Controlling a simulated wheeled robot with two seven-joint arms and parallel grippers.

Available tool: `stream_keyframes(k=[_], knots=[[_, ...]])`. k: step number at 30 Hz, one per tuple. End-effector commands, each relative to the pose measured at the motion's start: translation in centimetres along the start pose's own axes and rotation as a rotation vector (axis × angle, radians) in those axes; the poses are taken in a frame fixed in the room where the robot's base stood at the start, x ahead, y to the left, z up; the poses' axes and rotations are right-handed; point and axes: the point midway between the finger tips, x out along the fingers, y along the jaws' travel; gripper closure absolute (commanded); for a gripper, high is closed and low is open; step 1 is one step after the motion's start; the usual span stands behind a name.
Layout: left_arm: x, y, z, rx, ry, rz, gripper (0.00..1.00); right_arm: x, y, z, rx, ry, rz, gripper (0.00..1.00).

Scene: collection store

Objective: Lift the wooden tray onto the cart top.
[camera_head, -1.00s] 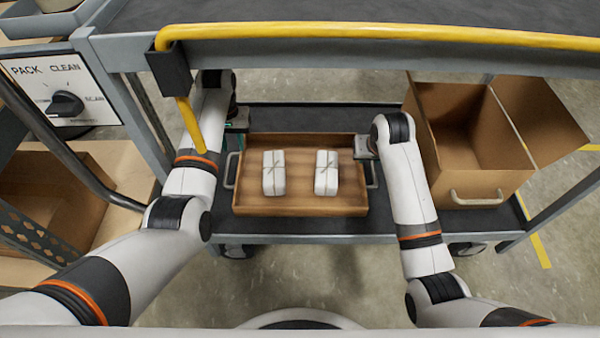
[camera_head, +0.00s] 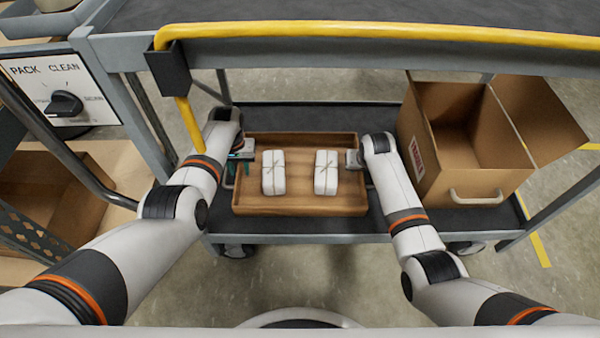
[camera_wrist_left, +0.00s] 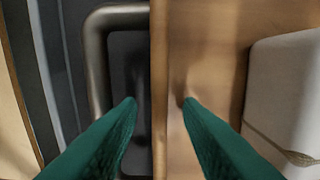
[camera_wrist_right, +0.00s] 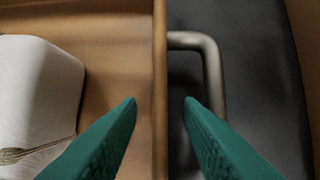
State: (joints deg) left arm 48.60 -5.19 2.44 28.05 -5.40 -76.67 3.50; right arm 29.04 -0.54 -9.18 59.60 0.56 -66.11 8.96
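The wooden tray (camera_head: 300,208) sits on the cart's lower shelf with two white wrapped bundles (camera_head: 274,172) (camera_head: 326,172) tied with string in it. The cart top (camera_head: 350,12) is the dark surface above, at the back. My left gripper (camera_head: 236,168) is open at the tray's left end; in the left wrist view its green fingers straddle the end wall (camera_wrist_left: 158,60), beside a metal handle (camera_wrist_left: 97,50). My right gripper (camera_head: 355,160) is open at the right end; in the right wrist view its fingers straddle that wall (camera_wrist_right: 160,60), beside the other handle (camera_wrist_right: 213,70).
A yellow rail (camera_head: 380,32) runs along the cart top's near edge, above the tray. An open cardboard box (camera_head: 480,168) stands close to the tray's right on the shelf. A panel marked PACK and CLEAN (camera_head: 60,90) is at left.

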Motion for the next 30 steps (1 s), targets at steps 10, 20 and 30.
stream_keyframes(k=[10,20,30], knots=[[-0.02,0.01,-0.01,0.0,0.0,0.0,0.95,-0.02,0.01,-0.01,0.0,0.0,0.0,0.95],[-0.02,-0.01,-0.02,0.0,0.001,0.0,1.0,-0.02,0.0,-0.03,0.0,0.001,0.0,1.0],[-0.01,-0.03,-0.04,0.0,0.001,0.0,1.0,-0.02,0.01,-0.05,0.0,0.001,0.0,1.0]])
